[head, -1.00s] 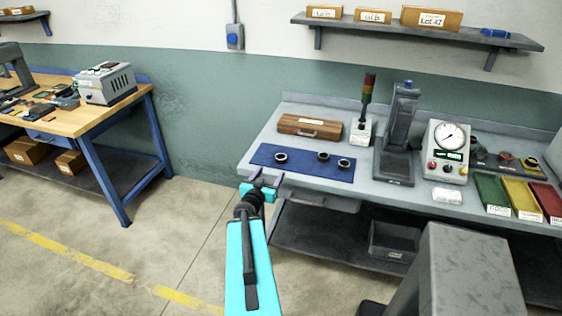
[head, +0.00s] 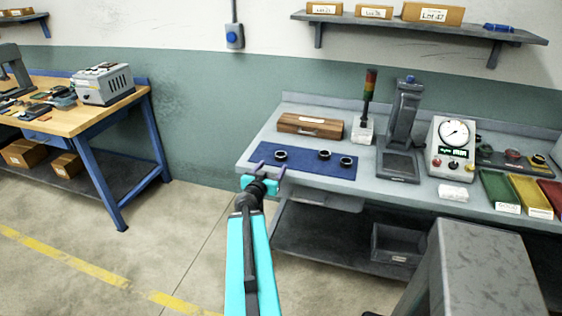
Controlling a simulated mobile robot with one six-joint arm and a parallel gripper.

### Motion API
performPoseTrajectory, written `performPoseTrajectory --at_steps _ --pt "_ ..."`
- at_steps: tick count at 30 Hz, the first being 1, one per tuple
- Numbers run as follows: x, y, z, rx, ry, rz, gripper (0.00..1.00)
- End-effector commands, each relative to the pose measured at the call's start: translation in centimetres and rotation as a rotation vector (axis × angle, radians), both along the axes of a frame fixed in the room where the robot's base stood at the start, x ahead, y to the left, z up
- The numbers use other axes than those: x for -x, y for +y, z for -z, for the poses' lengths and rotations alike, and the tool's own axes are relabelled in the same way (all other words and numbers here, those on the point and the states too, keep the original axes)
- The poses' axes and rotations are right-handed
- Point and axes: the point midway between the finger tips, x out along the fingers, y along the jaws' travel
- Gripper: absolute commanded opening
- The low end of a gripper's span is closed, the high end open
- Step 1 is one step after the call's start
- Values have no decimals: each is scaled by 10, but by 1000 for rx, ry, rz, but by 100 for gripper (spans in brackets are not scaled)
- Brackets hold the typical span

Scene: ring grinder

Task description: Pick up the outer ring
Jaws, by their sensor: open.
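Three dark rings lie on a blue mat (head: 310,174) at the left of the grey bench. The left ring (head: 281,155) has a pale inside and looks the largest. The middle ring (head: 324,155) and the right ring (head: 345,162) sit close together. I cannot tell for sure which of them is the outer ring. My gripper (head: 266,166) is open and empty at the mat's left front edge, just left of and nearer than the left ring. It appears apart from the ring; its height over the mat is hard to judge.
Behind the mat are a wooden box (head: 310,126) and a signal light (head: 369,95). To the right stand a dark press (head: 402,135), a dial gauge (head: 452,147) and coloured trays (head: 501,190). A grey block (head: 480,270) stands in front of the bench.

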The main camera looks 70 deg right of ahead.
Motion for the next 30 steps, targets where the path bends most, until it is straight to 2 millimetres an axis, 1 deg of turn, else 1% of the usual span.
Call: performPoseTrajectory --at_steps 1,6,30 --pt "0 -1 3 2 0 1 62" --pt "0 -5 4 0 0 4 62" --pt "-1 -20 6 1 -1 2 62"
